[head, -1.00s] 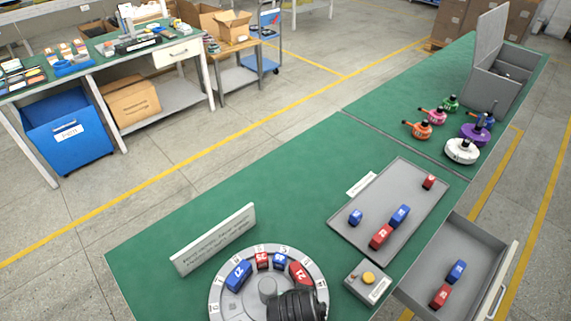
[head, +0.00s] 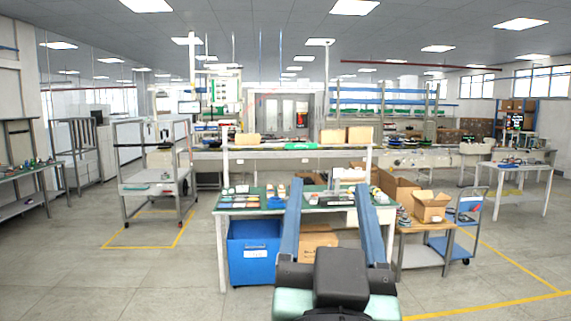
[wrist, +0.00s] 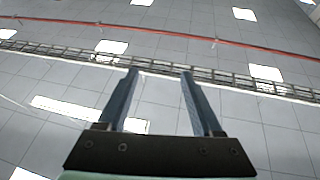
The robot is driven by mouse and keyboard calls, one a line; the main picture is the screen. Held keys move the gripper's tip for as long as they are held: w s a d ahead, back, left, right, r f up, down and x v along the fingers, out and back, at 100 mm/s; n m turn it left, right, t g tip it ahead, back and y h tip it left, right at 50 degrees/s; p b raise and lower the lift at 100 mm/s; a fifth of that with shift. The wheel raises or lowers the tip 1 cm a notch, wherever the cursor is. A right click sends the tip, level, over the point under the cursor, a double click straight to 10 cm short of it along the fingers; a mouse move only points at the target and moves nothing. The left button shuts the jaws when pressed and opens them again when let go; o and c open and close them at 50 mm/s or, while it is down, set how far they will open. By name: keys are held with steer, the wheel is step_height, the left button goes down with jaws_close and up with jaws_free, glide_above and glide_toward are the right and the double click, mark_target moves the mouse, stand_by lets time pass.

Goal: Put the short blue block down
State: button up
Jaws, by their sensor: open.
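My gripper (head: 331,186) stands upright in the lower middle of the head view. Its two long blue-grey fingers are spread wide apart, with nothing held between them. In the wrist view my gripper (wrist: 160,73) is also open and empty, its fingers pointing up towards the ceiling. No short blue block shows in either view now, and the bench with the turntable and tray of blocks is out of sight.
A workbench with a green top (head: 242,202) stands ahead, with a blue bin (head: 254,253) under it and small items on top. To its right are a wooden table (head: 424,228) with cardboard boxes and a blue trolley (head: 466,218). Open floor (head: 110,275) lies at the left.

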steer(key=s+a+r+n+t+y, duration=0.2)
steer(key=s+a+r+t, duration=0.2)
steer(key=s+r, duration=0.4)
step_height(320, 180, up, 3)
steer(key=shift+a+f+t+y, duration=0.15)
steer(key=shift+a+t+y, duration=0.15)
steer(key=shift+y, duration=0.1)
steer(key=shift+f, duration=0.3)
